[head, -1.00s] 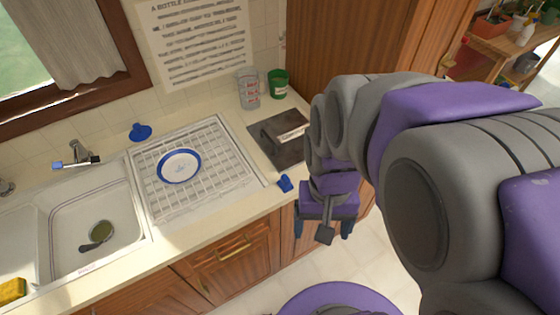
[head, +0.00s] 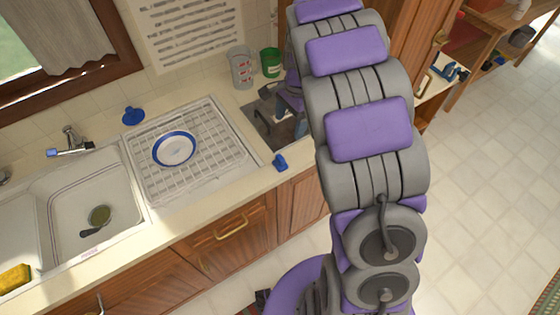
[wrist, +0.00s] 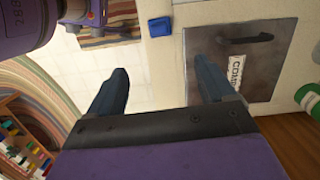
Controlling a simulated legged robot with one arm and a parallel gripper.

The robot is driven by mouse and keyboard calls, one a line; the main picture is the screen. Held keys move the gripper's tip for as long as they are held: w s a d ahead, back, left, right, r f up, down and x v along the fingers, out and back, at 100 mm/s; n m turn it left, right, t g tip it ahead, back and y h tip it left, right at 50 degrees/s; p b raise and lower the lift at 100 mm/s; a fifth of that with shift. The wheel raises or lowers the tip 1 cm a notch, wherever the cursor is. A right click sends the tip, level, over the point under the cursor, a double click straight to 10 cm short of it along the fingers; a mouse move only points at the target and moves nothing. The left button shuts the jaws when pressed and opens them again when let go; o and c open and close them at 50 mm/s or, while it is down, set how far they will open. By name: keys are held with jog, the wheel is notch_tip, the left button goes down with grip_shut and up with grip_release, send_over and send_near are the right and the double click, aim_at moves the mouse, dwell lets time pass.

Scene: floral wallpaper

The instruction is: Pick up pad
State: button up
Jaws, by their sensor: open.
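I cannot tell for sure which item is the pad. A flat dark grey square (head: 255,110) lies on the counter right of the drying rack, partly hidden by my arm. In the wrist view this grey square (wrist: 262,72) shows a black handle and a white printed label. A yellow sponge-like block (head: 14,278) sits at the sink's lower left. My gripper (wrist: 162,78) is open and empty, its right finger overlapping the grey square's edge in view. In the head view my gripper (head: 291,112) is over the grey square, largely hidden by my arm.
A blue clip-like item (head: 280,161) lies at the counter edge, left of my gripper. A blue-rimmed plate (head: 174,149) rests on the rack (head: 200,180).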

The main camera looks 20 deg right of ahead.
aim_at(280, 157)
jog(key=f, duration=0.4)
jog(key=a+f+b, duration=0.1)
jog(key=f, duration=0.3)
jog(key=a+f+b, duration=0.1)
jog(key=f, duration=0.3)
jog(key=shift+s+f, duration=0.15)
jog(key=shift+f, duration=0.15)
jog(key=shift+s+a+f+b, duration=0.15)
jog(key=shift+f+b, duration=0.2)
jog(key=shift+f, duration=0.1)
jog(key=f, duration=0.2)
jog(key=a+f+b, duration=0.1)
jog(key=f, duration=0.1)
jog(key=shift+s+a, duration=0.1)
jog(key=shift+s, duration=0.1)
jog(key=shift+c, duration=0.3)
jog(key=c, duration=1.2)
jog(key=shift+r, duration=0.1)
